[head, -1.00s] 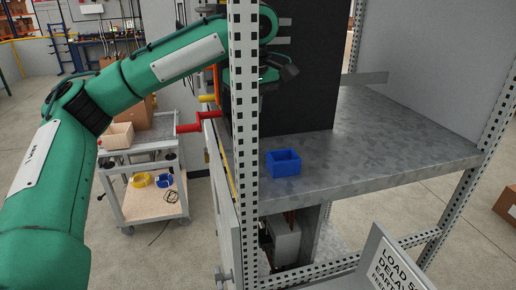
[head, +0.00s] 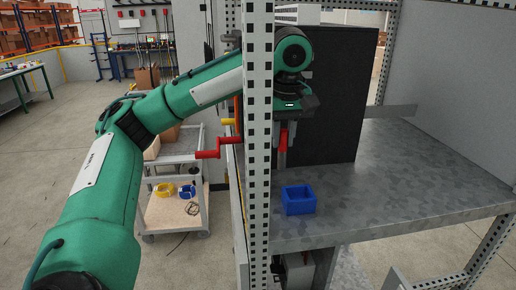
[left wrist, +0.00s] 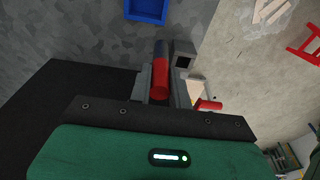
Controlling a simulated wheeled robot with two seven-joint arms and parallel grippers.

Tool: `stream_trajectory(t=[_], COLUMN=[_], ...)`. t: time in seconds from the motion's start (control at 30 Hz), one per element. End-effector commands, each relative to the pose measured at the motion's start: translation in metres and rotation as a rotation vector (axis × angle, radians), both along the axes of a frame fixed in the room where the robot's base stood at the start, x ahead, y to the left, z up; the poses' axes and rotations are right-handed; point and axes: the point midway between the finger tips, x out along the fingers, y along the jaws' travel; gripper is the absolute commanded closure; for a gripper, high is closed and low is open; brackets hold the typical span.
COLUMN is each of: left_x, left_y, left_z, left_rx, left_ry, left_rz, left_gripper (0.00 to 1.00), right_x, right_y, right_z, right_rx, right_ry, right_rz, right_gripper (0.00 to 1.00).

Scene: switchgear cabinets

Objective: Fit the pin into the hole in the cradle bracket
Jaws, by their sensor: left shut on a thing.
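My left gripper (head: 286,132) points down over the metal shelf, just right of the perforated post. It is shut on a red pin (head: 282,153), which hangs roughly upright below the fingers. In the left wrist view the pin (left wrist: 160,82) lies between the grey fingers, and its far end looks dark blue. A blue open-topped square block (head: 299,200) stands on the shelf, below and right of the pin and apart from it. It also shows at the top of the left wrist view (left wrist: 146,10). I cannot tell which part is the cradle bracket. My right gripper is out of view.
The perforated post (head: 259,180) stands close left of the gripper, in front of my left arm. A black cabinet (head: 336,95) stands behind. A red crank handle (head: 208,153) sticks out left. The shelf (head: 400,190) is clear to the right. A trolley (head: 175,205) stands at left.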

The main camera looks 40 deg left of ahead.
Motion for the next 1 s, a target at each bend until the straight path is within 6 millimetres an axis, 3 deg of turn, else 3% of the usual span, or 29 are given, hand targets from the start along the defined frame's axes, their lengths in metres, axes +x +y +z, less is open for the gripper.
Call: stream_trajectory(t=[0.1,0.3,0.6,1.0], left_x=[-0.006,-0.013,-0.012,-0.012], left_y=[0.031,0.073,0.069,0.068], left_z=[0.002,0.000,-0.026,-0.041], left_rx=[-0.002,-0.001,0.000,-0.001], left_ry=[0.001,0.001,0.003,0.002], left_rz=[0.006,0.006,0.000,-0.001], left_gripper=[1.00,1.00,1.00,1.00], right_x=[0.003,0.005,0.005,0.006], right_y=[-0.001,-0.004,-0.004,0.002], right_z=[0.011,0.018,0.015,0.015], right_rx=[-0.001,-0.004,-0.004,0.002], right_ry=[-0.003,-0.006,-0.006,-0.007], right_rz=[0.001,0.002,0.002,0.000], right_gripper=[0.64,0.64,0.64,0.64])
